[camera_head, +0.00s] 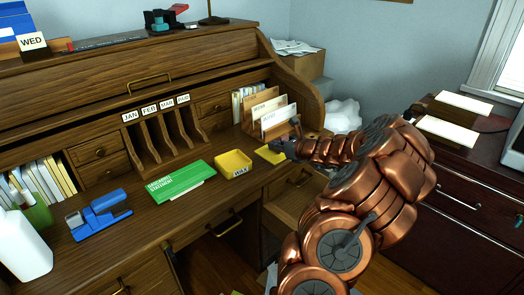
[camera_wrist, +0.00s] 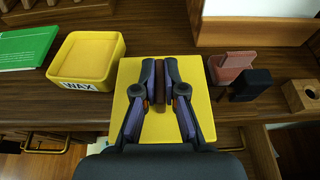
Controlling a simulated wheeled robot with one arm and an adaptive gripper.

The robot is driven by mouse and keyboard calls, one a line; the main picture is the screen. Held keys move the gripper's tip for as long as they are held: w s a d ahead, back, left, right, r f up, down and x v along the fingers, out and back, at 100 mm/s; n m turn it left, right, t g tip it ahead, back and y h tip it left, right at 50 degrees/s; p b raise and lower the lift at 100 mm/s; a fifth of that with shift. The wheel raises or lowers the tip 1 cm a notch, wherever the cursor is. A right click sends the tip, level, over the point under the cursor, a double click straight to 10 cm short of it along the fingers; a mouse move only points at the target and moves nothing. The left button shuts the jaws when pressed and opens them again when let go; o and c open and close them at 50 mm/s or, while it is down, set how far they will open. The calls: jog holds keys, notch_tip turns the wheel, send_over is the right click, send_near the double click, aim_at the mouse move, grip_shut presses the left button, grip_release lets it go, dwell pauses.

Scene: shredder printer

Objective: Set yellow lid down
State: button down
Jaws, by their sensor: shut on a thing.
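The yellow lid (camera_wrist: 126,76) is a flat square with a brown handle (camera_wrist: 183,104) on top. My gripper (camera_wrist: 166,66) is over the lid and shut on that handle. In the head view the lid (camera_head: 266,154) shows partly at the desk's right front part, with my gripper (camera_head: 290,147) above its right side. I cannot tell whether it touches the desktop. The open yellow box (camera_wrist: 90,57) labelled WAX stands just left of the lid, apart from it. It also shows in the head view (camera_head: 233,164). The lid's middle is hidden by my fingers.
A green booklet (camera_head: 180,181) and a blue stapler (camera_head: 98,213) lie farther left. A letter rack (camera_head: 270,115) stands behind the lid. Right of the lid are a reddish stamp (camera_wrist: 230,68), a black block (camera_wrist: 250,84) and a wooden block (camera_wrist: 302,96). The desk's front edge is close.

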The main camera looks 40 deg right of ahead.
aim_at(266, 149)
jog(key=w, duration=0.5)
jog(key=shift+a+f, duration=0.3)
jog(key=shift+a, duration=0.05)
jog(key=shift+w+f, duration=0.2)
jog(key=shift+f, duration=0.65)
jog(key=shift+w+f, duration=0.15)
jog(key=shift+f, duration=0.7)
jog(key=shift+f, duration=0.15)
jog(key=c, duration=1.2)
grip_release()
jog(key=shift+c, duration=0.2)
jog(key=shift+s+r, duration=0.25)
jog(key=shift+s, duration=0.05)
jog(key=v, duration=1.1)
jog(key=shift+s, duration=0.2)
jog(key=shift+a, duration=0.1)
